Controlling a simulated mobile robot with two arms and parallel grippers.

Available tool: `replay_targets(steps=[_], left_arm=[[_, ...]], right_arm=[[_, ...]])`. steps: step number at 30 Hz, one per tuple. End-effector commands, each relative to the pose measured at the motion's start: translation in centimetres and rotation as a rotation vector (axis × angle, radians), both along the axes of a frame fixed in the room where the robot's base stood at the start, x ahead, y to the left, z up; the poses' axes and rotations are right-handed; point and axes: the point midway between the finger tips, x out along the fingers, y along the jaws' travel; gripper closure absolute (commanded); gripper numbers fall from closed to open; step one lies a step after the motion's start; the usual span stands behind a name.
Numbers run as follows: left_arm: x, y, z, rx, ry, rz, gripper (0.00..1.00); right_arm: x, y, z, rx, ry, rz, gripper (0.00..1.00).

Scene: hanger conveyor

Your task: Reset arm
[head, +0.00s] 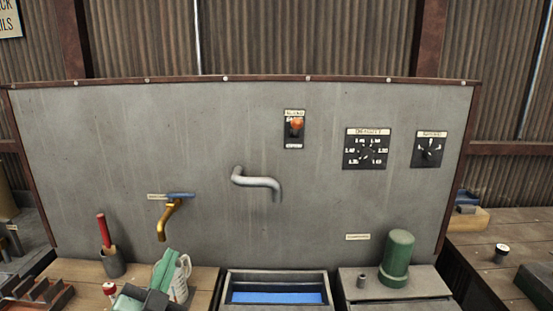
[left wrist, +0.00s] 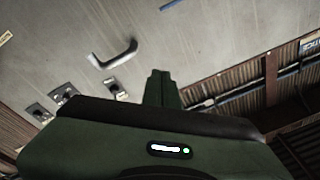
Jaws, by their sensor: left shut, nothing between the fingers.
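My left gripper (head: 166,266) is low at the left in the head view, in front of the panel and beside a white bottle (head: 183,280). In the left wrist view its dark green fingers (left wrist: 160,86) are together with nothing between them. The fingers point toward the grey panel, apart from it. My right gripper is in neither view.
The grey panel (head: 120,130) carries a brass tap (head: 168,220), a grey bent spout (head: 262,184), a red-lit switch (head: 295,128) and two dials. Below are a basin with blue inside (head: 277,298) and a green cylinder (head: 398,255). A red-handled tool (head: 103,230) stands in a cup.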

Motion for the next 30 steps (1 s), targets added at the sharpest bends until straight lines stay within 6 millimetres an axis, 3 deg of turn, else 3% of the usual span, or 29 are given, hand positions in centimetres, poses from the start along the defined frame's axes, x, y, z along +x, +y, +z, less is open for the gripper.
replay_targets(steps=[1,3,6,9,15,23,30], left_arm=[[-0.9,0.9,-3.8,-0.063,0.126,0.040,1.00],[-2.6,1.9,-8.8,-0.136,0.300,0.091,1.00],[-6.2,2.6,-15.6,-0.224,0.546,0.152,1.00],[-10.5,2.6,-21.0,-0.292,0.769,0.195,1.00],[-18.4,1.5,-27.2,-0.373,1.096,0.235,1.00],[-27.2,-0.3,-31.0,-0.434,1.411,0.247,1.00],[-26.0,-0.6,-39.6,-0.426,1.448,0.254,1.00]], right_arm=[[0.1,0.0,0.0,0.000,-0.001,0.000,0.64],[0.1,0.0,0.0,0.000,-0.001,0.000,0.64],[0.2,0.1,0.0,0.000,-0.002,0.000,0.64],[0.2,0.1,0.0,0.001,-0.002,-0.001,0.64],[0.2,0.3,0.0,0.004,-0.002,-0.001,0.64],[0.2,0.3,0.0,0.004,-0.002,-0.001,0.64],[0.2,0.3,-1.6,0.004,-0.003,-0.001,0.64]])
